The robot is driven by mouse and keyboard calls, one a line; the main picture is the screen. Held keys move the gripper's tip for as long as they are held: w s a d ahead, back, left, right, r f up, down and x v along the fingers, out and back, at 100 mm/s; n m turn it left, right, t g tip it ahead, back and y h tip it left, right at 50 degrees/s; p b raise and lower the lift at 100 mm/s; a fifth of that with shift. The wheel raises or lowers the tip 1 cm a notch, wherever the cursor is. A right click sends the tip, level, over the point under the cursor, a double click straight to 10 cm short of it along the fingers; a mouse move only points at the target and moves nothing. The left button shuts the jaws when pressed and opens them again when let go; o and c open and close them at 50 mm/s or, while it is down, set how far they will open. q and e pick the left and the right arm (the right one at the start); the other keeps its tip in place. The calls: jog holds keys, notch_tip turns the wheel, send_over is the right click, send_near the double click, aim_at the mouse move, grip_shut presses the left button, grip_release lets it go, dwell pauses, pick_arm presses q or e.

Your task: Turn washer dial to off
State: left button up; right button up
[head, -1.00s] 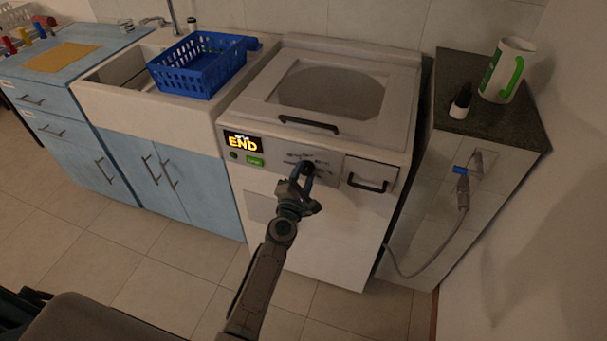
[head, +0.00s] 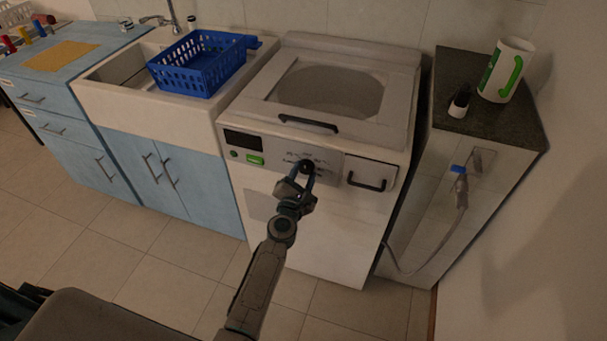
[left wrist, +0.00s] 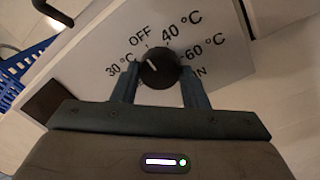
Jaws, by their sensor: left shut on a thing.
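The washer (head: 340,225) stands in the middle of the head view, with its display (head: 243,141) dark. Its black dial (head: 306,166) is on the front panel, and it also shows in the left wrist view (left wrist: 160,68). The dial's white mark points up and left, toward the side with the OFF (left wrist: 140,35) and 30 °C labels. My left gripper (head: 298,180) is at the panel, its fingers on either side of the dial; in the left wrist view the gripper (left wrist: 160,84) is shut on it. My right gripper is not in view.
A blue basket (head: 200,65) sits on the sink to the left. A black drawer handle (head: 367,182) is right of the dial. The floor in front is clear.

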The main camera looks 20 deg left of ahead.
pick_arm(q)
jog(key=shift+f, duration=0.1)
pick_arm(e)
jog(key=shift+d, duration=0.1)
pick_arm(q)
jog(key=o, duration=1)
jog(key=shift+s, duration=0.1)
jog(key=s+b, duration=0.1)
jog(key=s, duration=0.9)
jog(key=shift+s+d+f, duration=0.1)
jog(key=shift+s+f, duration=0.05)
jog(key=shift+s, duration=0.2)
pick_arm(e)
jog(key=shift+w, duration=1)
